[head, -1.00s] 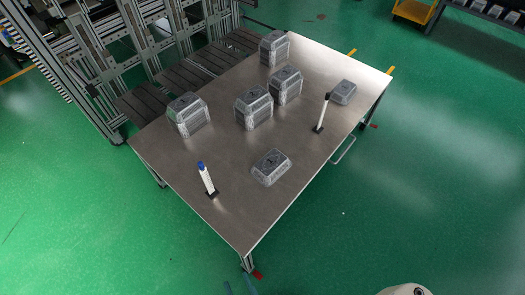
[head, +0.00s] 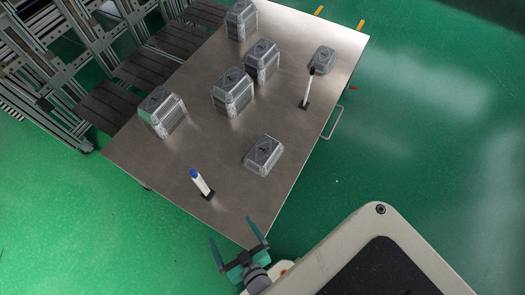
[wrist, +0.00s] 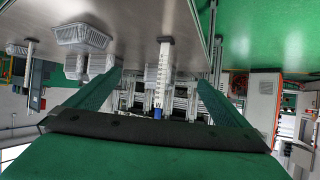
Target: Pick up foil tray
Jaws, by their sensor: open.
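Several grey ribbed foil trays lie upside down on a steel table (head: 215,150). A single foil tray (head: 263,155) lies near the table's front right edge; a tray also shows at the upper left of the wrist view (wrist: 83,36). Another single tray (head: 322,60) lies at the back right. Taller stacks (head: 232,92) stand toward the left and back. My gripper (head: 232,229) is open and empty at the table's near corner, apart from the nearest tray. Its two green fingers flank the middle of the wrist view (wrist: 160,90).
A white upright post with a blue top (head: 201,183) stands near the table's front left edge, between the fingers in the wrist view. A white post with a black top (head: 307,90) stands near the right edge. Metal racks (head: 90,45) stand left; green floor is open right.

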